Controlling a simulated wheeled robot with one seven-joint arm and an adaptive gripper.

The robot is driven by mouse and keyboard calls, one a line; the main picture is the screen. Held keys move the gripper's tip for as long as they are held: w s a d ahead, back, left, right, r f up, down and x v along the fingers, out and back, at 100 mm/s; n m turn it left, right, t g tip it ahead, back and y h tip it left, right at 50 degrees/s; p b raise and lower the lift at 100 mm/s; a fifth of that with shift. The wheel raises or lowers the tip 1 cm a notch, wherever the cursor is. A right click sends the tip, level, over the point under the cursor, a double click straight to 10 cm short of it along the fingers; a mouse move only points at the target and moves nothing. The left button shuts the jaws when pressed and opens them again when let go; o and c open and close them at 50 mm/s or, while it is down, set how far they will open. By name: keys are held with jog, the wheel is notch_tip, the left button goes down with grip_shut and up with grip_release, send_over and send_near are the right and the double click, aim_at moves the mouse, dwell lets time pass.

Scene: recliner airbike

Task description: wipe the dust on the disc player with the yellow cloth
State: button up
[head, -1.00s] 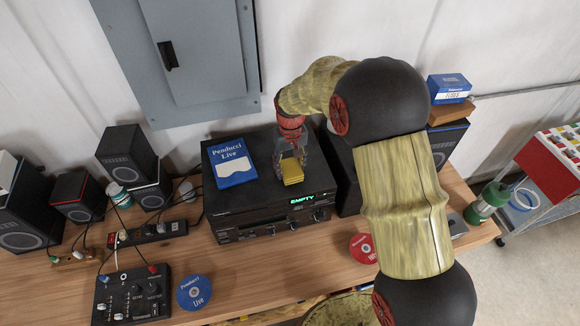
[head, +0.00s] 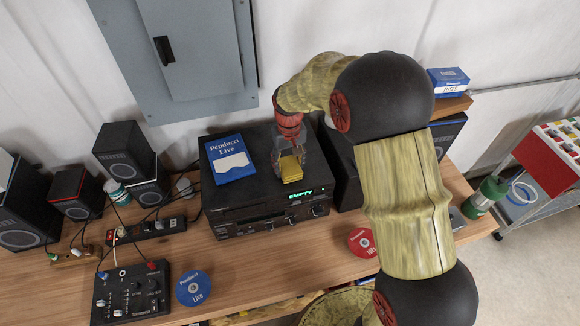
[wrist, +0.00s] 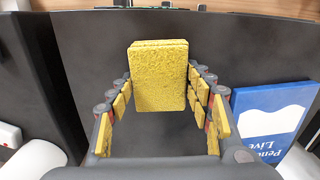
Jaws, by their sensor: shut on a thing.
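The yellow cloth (head: 291,169) looks like a thick folded block. My gripper (head: 287,160) is shut on it and holds it over the top of the disc player, near its front edge. In the wrist view the cloth (wrist: 158,75) sits between my fingers. The black disc player (head: 262,187) stands on the wooden bench, its green display reading EMPTY. I cannot tell whether the cloth touches the player's top. No clear dust patch can be made out on the dark top.
A blue Penducci Live case (head: 230,159) lies on the player's top, left of my gripper. A blue disc (head: 194,288) and a red disc (head: 362,242) lie on the bench in front. Speakers (head: 124,152) stand at left. A mixer (head: 131,291) sits front left.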

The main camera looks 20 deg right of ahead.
jog(key=shift+w, duration=0.9)
jog(key=shift+s+f, duration=0.15)
jog(key=shift+s, duration=1.6)
jog(key=shift+w+r+p, duration=0.1)
jog(key=shift+r+p, duration=0.6)
jog(key=shift+r, duration=0.9)
